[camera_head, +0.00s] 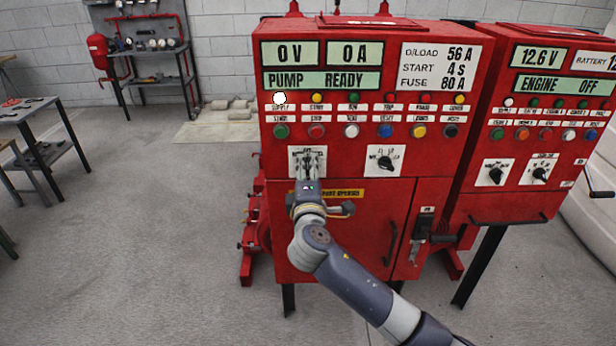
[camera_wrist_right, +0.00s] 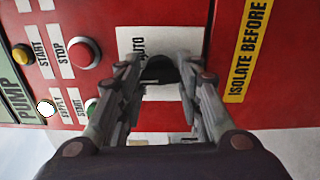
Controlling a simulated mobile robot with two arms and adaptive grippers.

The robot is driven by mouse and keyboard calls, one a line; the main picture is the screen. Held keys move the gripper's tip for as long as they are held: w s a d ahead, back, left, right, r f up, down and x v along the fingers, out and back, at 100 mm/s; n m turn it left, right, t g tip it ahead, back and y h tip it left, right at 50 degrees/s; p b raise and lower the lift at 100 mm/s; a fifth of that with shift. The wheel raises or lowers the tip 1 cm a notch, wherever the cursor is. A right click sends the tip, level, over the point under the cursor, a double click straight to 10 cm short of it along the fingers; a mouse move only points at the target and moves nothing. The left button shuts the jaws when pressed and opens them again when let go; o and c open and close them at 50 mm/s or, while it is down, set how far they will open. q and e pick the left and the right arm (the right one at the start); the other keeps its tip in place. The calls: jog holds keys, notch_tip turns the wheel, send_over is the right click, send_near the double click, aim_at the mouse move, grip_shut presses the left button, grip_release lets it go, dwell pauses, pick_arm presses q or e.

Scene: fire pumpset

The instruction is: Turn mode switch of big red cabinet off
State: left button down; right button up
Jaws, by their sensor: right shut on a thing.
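The big red cabinet (camera_head: 375,212) stands in the middle of the head view, with displays reading 0 V, 0 A and PUMP READY. My right gripper (camera_head: 310,160) is at the left one of its two rotary switches and largely covers it. In the right wrist view the black knob of this mode switch (camera_wrist_right: 159,72) sits between the fingers of my right gripper (camera_wrist_right: 163,68), which are shut on it. Part of the white switch plate (camera_wrist_right: 126,42) shows, with AUTO readable. The knob's exact pointing direction is hidden. My left gripper is not in view.
A second rotary switch (camera_head: 385,161) is right of the gripper. Buttons and lamps sit above. A second red cabinet (camera_head: 510,195) reading ENGINE OFF stands close on the right. Tables (camera_head: 40,115) are at the far left, with open floor between.

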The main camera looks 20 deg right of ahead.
jog(key=shift+m, duration=0.4)
jog(key=o, duration=1.1)
jog(key=shift+c, duration=0.2)
jog(key=shift+s+a, duration=0.1)
jog(key=v, duration=1.1)
jog(key=shift+s, duration=0.35)
jog(key=shift+a, duration=0.1)
